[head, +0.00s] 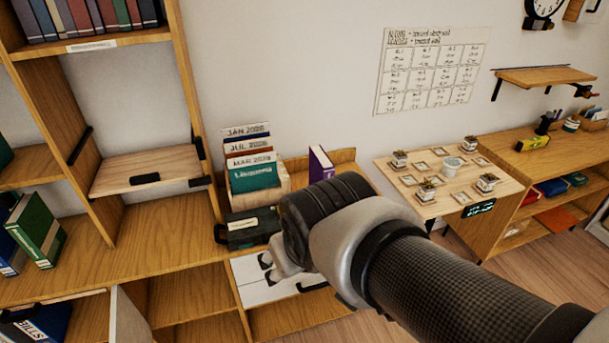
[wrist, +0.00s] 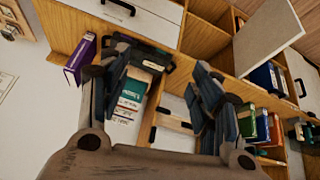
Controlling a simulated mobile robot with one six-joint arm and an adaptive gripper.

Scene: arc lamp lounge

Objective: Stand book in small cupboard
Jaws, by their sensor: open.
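My gripper (wrist: 162,80) is open, with nothing between its fingers in the wrist view. In the head view my gripper (head: 272,265) is partly hidden by my wrist, in front of the low white-fronted unit. A purple book (head: 320,163) stands upright on the unit behind my wrist; it also shows in the wrist view (wrist: 80,58), left of the fingers. A small cupboard at lower left has an open white door (head: 127,318) and a blue binder (head: 40,322) inside. The wrist view shows this door (wrist: 268,38) and binder (wrist: 268,78). Which book is meant is unclear.
A dark box (head: 250,228) and a file holder (head: 255,178) stand beside the purple book. Green (head: 35,228) and blue books lean on the left shelf. A wooden table (head: 415,180) with small pots stands right. Shelf cells near the open door look empty.

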